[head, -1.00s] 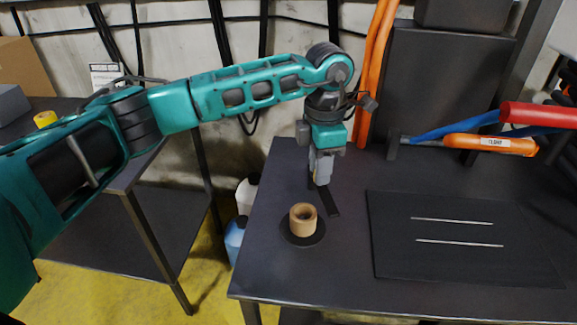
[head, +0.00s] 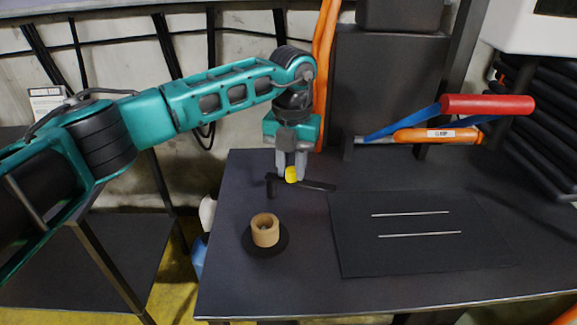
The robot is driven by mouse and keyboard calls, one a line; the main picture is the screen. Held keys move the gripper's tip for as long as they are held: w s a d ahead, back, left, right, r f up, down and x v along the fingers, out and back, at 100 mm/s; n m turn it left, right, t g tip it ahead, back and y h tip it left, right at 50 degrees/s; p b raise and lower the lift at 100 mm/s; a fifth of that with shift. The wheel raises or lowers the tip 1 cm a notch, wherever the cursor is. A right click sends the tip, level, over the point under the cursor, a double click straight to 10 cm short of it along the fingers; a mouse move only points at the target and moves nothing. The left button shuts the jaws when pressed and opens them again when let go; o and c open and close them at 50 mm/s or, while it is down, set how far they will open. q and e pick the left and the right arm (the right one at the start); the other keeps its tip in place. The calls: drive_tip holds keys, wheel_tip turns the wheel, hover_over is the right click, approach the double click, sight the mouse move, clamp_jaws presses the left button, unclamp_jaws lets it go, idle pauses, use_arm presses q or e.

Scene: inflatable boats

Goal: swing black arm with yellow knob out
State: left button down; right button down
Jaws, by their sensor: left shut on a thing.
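The black arm (head: 318,185) lies roughly crosswise above the back left part of the dark table, with a short black post (head: 271,189) at its left end. The yellow knob (head: 292,174) sits on the arm between that post and the free right end. My left gripper (head: 291,175) points down from above, its grey fingers shut on the yellow knob. The fingers hide part of the knob. My right gripper is not in view.
A tan ring (head: 265,230) stands on a black disc (head: 283,240) in front of the arm. A black mat (head: 420,250) with two thin rods lies at right. Behind it are a red-handled blue tool (head: 485,104) and an orange tool (head: 437,136).

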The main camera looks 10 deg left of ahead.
sight(292, 167)
use_arm(q)
drive_tip(key=shift+w+n, duration=0.4)
drive_tip(key=shift+n, duration=0.5)
drive_tip(key=c, duration=0.9)
unclamp_jaws()
wheel_tip(292, 167, up, 13)
